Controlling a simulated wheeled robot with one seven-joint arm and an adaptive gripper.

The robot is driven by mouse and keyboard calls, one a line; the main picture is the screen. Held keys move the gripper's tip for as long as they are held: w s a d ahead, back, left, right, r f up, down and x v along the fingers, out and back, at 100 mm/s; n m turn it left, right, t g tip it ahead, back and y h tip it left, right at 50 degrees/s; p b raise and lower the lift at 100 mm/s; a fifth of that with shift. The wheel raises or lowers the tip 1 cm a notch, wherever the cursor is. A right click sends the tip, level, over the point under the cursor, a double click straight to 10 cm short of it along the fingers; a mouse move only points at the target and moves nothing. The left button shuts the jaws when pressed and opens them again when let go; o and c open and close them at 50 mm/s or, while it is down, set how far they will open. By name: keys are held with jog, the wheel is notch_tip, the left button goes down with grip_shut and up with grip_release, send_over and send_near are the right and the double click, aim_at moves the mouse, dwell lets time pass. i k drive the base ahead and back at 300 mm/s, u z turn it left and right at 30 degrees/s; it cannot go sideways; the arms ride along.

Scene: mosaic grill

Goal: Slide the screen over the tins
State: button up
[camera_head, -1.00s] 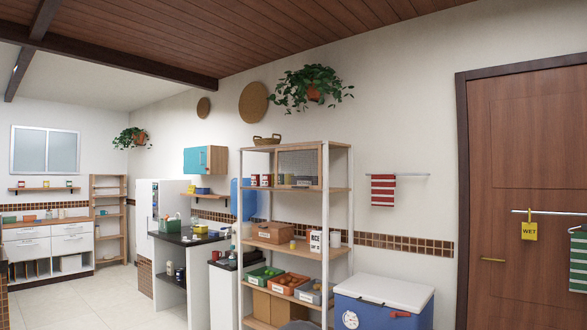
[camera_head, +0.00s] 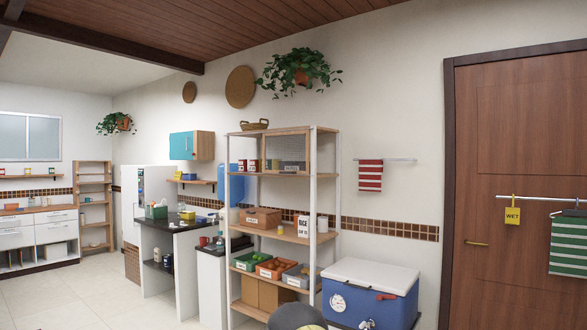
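The screen (camera_head: 287,148) is a wood-framed mesh panel in the top compartment of the open shelf unit (camera_head: 273,175). It stands across the right part of that compartment. Red and white tins (camera_head: 247,166) stand on the same board to the left of the screen, in the uncovered part. Small items, one yellowish and one grey, show dimly behind the mesh; I cannot tell what they are.
Lower boards hold a brown bin (camera_head: 260,217), a white rice box (camera_head: 304,226) and produce crates (camera_head: 276,267). A blue cooler (camera_head: 370,297) stands right of the shelf. A striped towel (camera_head: 370,175) hangs on the wall. Floor (camera_head: 75,300) at left is clear.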

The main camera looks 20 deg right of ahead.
aim_at(301, 132)
jog(key=z, duration=0.8)
jog(key=i, duration=1)
jog(key=z, duration=0.95)
jog(key=i, duration=1.6)
jog(key=u, duration=0.75)
jog(key=i, duration=1.1)
jog(key=u, duration=1.25)
jog(key=i, duration=0.2)
jog(key=u, duration=0.1)
